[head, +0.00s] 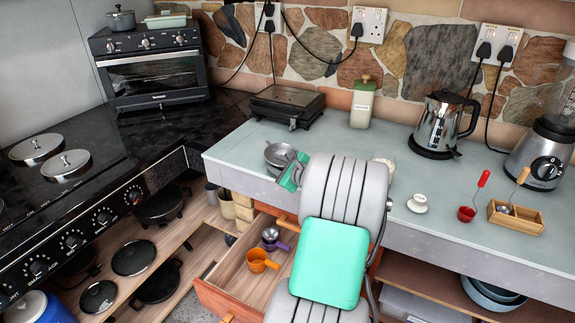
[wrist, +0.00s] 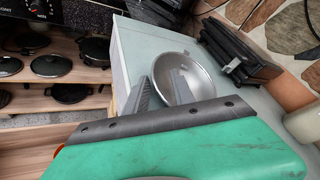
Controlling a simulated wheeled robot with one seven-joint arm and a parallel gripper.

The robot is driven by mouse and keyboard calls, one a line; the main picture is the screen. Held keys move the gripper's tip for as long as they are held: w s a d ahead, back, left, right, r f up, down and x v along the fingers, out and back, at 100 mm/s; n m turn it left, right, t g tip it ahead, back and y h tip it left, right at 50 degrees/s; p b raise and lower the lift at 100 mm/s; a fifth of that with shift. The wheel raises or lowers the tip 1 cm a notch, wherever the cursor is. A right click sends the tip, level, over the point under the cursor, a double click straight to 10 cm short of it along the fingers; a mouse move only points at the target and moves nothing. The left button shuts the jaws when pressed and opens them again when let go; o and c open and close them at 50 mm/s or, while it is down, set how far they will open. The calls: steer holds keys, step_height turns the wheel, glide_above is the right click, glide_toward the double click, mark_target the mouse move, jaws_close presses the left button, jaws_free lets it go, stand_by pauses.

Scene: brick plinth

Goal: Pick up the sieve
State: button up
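The sieve (head: 277,153) looks like a round, shiny metal bowl on the left end of the grey-blue counter (head: 330,140). It also shows in the wrist view (wrist: 200,72), where its inside faces up. My gripper (head: 300,163) is right at the sieve, at its near right side in the head view. In the wrist view the two grey fingers (wrist: 163,80) stand apart, with the bowl's near rim between or just behind them. I cannot tell whether they touch it. My green gripper body hides the lower part, and no handle shows clearly.
A black grill (head: 287,104) stands close behind the sieve, with a canister (head: 362,101) beside it. A kettle (head: 441,124), blender (head: 543,152) and wooden tray (head: 516,215) are to the right. Below is an open drawer (head: 225,301) with an orange cup (head: 259,260).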

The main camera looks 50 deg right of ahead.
jaws_close()
stand_by(0.6)
